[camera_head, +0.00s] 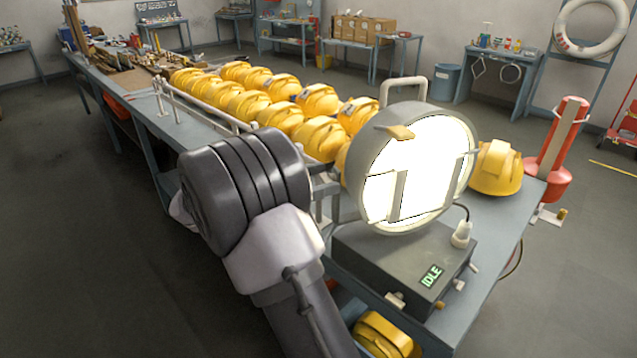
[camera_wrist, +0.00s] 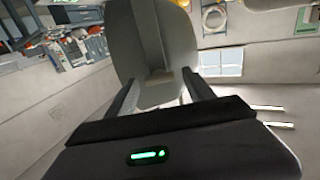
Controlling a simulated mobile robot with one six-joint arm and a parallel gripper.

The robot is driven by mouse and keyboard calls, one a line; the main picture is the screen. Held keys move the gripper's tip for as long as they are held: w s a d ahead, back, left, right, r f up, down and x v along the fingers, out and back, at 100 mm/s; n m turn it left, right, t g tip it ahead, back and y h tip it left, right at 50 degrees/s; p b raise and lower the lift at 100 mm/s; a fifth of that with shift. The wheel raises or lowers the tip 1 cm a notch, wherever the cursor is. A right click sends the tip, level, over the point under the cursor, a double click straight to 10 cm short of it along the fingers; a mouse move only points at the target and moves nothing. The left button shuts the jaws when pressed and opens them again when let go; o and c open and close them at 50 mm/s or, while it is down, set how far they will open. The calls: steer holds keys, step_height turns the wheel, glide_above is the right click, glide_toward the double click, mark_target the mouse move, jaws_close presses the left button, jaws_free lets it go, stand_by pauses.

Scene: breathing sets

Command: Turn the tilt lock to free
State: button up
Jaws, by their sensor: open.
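A round grey lamp housing (camera_head: 372,155) with a bright white face and a carrying handle on top stands on a dark box (camera_head: 385,262). A tan lever (camera_head: 395,131) sits on the upper left of its rim; it may be the tilt lock, but no marking on it is readable. In the wrist view my gripper (camera_wrist: 163,88) is open, its two dark fingers apart and pointing at a grey housing (camera_wrist: 150,40). A pale tan piece (camera_wrist: 160,76) shows between the fingertips, and I cannot tell whether they touch it. In the head view my arm hides the gripper.
A white rail (camera_head: 195,105) runs along the bench edge. Open floor lies left.

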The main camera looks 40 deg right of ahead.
jaws_close()
steer(key=shift+r+n+p, duration=0.15)
steer(key=shift+n+p, duration=0.15)
steer(key=shift+p, duration=0.2)
steer(key=n+p, duration=0.2)
steer(key=p, duration=0.1)
steer(key=shift+r+n+p, duration=0.15)
steer(key=shift+n+p, duration=0.15)
steer(key=shift+n, duration=0.1)
steer(key=n+p, duration=0.5)
steer(key=p, duration=0.1)
steer(key=shift+w, duration=0.15)
steer(key=n+p, duration=0.4)
steer(key=n, duration=0.1)
steer(key=shift+d+f, duration=0.1)
steer(key=shift+f, duration=0.1)
steer(key=shift+f+n+p, duration=0.15)
steer(key=shift+n+p, duration=0.65)
steer(key=shift+n, duration=0.2)
steer(key=shift+f+n+p, duration=0.1)
steer(key=shift+n+p, duration=0.65)
steer(key=shift+n, duration=0.55)
